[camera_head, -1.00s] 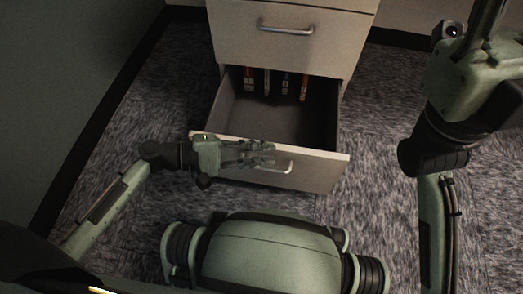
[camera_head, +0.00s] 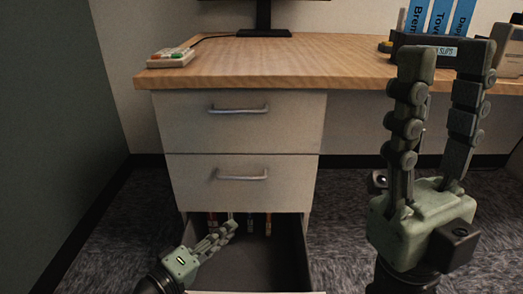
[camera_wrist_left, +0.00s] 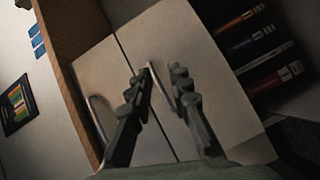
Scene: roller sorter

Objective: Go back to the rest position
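My left gripper (camera_head: 225,232) is low in the head view, in front of the open bottom drawer (camera_head: 309,258) in the picture. In the left wrist view its fingers (camera_wrist_left: 160,76) are spread and empty, with a drawer handle (camera_wrist_left: 159,88) visible behind the gap. I cannot see contact with the handle. My right gripper (camera_head: 442,62) is raised at the right of the head view, its fingers upright, apart and empty. Several upright binders or books stand in the open drawer, and they show in the left wrist view (camera_wrist_left: 256,48).
The cabinet's two upper drawers (camera_head: 240,135) are shut. The wooden desk top (camera_head: 290,62) overhangs them. A small device with coloured buttons (camera_head: 171,57) sits on its left end. Blue-labelled folders (camera_head: 440,17) stand behind my right gripper. A dark wall (camera_head: 50,130) is at the left.

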